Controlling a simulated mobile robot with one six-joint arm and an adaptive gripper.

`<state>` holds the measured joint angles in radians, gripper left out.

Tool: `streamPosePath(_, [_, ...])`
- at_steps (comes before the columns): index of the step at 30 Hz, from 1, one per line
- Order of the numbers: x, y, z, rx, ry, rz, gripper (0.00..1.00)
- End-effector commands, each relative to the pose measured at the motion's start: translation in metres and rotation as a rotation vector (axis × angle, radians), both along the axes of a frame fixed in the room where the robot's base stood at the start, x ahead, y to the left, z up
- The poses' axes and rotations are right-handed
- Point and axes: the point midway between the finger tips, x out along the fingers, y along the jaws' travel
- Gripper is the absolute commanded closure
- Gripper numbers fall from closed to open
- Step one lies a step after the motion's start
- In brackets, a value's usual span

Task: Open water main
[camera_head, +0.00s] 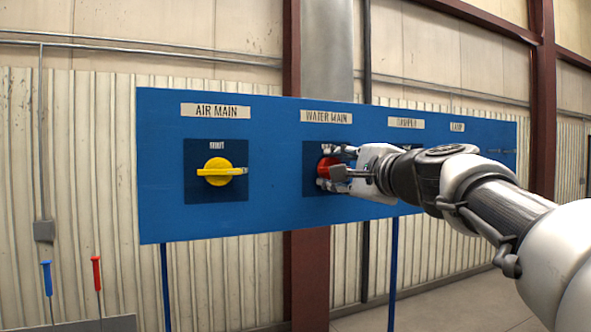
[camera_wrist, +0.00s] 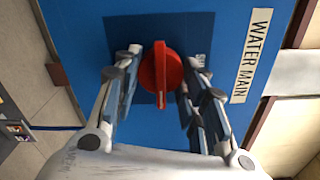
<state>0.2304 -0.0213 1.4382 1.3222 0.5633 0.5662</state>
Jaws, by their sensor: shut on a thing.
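The water main switch is a round red knob (camera_wrist: 161,67) on a dark square plate (camera_wrist: 118,35), under the label WATER MAIN (camera_head: 326,116). In the wrist view its pale-tipped pointer faces the bottom of the picture, away from neither finger's side and square to the label side. My gripper (camera_wrist: 162,62) is shut on the knob, with one finger on each side. In the head view the red knob (camera_head: 324,168) is partly hidden by my fingers, and the plate's lettering is mostly covered.
The blue panel (camera_head: 270,150) stands on thin posts. A yellow AIR MAIN knob (camera_head: 214,172) sits to the left, its bar level. A DAMPER label (camera_head: 406,123) is to the right, its control hidden by my arm. Blue (camera_head: 47,278) and red (camera_head: 97,273) handles stand at lower left.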

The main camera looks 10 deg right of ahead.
Motion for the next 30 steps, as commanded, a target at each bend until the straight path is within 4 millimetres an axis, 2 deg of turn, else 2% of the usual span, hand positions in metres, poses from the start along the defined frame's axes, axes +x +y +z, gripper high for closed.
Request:
streamPosePath(10, [0.0000, -0.0001, 0.0002, 0.005, 0.001, 0.000, 0.86])
streamPosePath(11, [0.0000, -0.0001, 0.0002, 0.005, 0.001, 0.000, 0.60])
streamPosePath(19, [0.0000, 0.0000, 0.0001, 0.004, 0.001, 0.000, 0.42])
streamPosePath(30, [-0.0028, -0.0010, 0.0004, 0.002, 0.000, 0.000, 0.41])
